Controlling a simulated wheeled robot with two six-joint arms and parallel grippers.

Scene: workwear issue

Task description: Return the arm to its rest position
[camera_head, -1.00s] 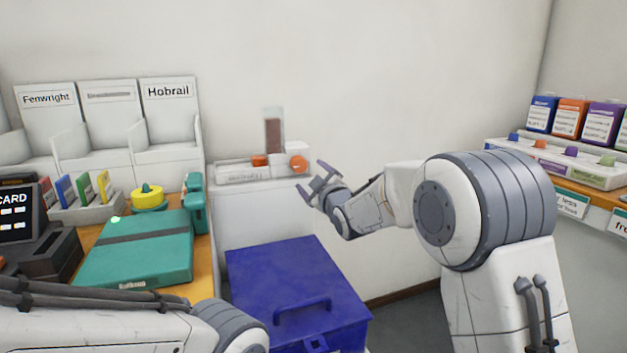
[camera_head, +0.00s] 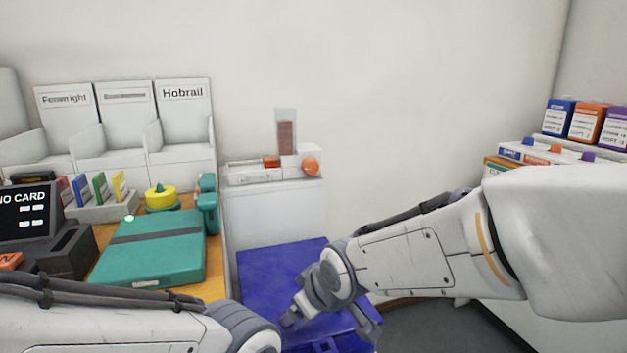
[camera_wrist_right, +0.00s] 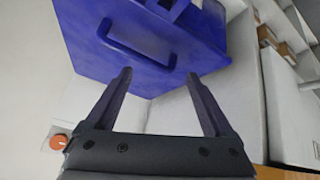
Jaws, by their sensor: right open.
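My right arm (camera_head: 420,255) reaches in from the right of the head view, bent downward at the wrist. My right gripper (camera_head: 328,328) is over the front part of the blue lidded box (camera_head: 275,258) and hides some of it. In the right wrist view, the right gripper (camera_wrist_right: 160,74) is open with nothing between its fingers. The blue box (camera_wrist_right: 150,72) with its handle lies beyond the fingertips there; I cannot tell whether they touch it. Part of my left arm (camera_head: 120,325) crosses the lower left of the head view; its gripper is out of frame.
A counter at left holds a teal case (camera_head: 150,250), a yellow knob (camera_head: 160,197), colored cards (camera_head: 100,188) and a card terminal (camera_head: 25,212). A white dispenser (camera_head: 250,176) with an orange knob stands behind the box. Colored boxes (camera_head: 585,122) line the right shelf.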

